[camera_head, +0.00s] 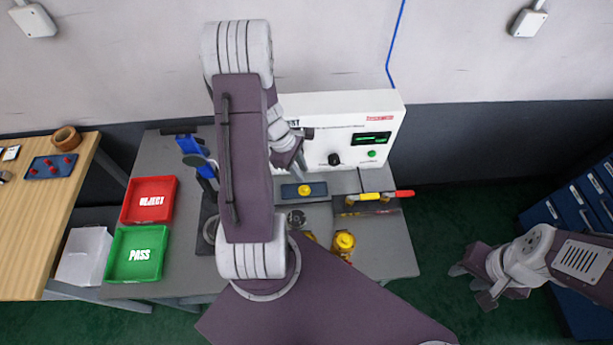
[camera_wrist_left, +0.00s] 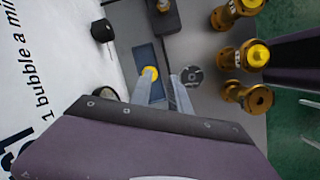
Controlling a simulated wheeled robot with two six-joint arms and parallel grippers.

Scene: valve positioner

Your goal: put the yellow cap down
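The yellow cap (camera_head: 305,190) sits on a small blue pad (camera_head: 289,191) on the grey bench, in front of the white test unit. In the left wrist view the cap (camera_wrist_left: 150,73) shows over the blue pad (camera_wrist_left: 145,56), by the tip of one finger. My left gripper (camera_wrist_left: 170,80) has its fingers apart with a clear gap between them. The cap is not between both fingers; whether one finger touches it I cannot tell. In the head view my left arm hides part of the bench. My right gripper (camera_head: 474,284) is empty, fingers spread, right of the bench.
Brass valve bodies with yellow tops (camera_head: 343,243) stand at the bench's front. A round grey fixture (camera_head: 296,217) lies near the pad. A red-and-yellow tool (camera_head: 385,195) rests on a holder to the right. Red (camera_head: 166,184) and green (camera_head: 153,234) trays are at left.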

